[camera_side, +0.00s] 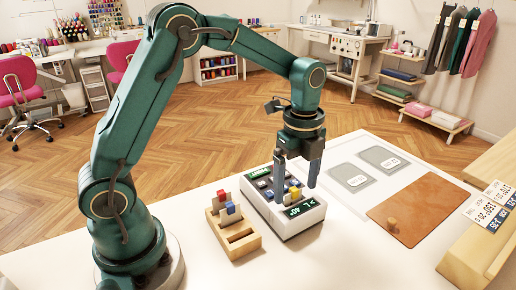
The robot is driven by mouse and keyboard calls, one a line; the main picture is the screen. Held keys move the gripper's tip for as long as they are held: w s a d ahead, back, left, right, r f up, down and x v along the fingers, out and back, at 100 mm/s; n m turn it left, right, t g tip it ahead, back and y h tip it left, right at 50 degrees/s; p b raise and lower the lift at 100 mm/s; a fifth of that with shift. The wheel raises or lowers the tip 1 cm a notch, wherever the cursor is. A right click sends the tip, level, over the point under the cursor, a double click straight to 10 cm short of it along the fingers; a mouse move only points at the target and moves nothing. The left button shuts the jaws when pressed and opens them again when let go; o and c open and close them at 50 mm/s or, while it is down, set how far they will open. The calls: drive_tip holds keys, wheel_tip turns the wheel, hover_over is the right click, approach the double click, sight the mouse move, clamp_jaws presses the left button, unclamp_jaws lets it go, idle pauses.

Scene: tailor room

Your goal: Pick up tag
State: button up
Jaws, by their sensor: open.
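Several white and navy tags with printed figures (491,206) lie on the wooden ledge at the right edge. Which one the task means cannot be told. My gripper (299,190) points down over a white box-like device (292,228) near the table's middle. Its two fingers are apart. A small yellow block (295,193) shows between the fingers; whether they touch it cannot be told. The tags are well to the right of my gripper.
A wooden holder (240,245) with small coloured blocks stands left of the device. A white board (345,205) with two grey labelled outlines lies to the right, beside a brown board (412,214) with a wooden knob. The front table area is clear.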

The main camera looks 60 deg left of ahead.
drive_tip(key=shift+f, duration=0.5)
clamp_jaws()
drive_tip(key=shift+r, duration=0.1)
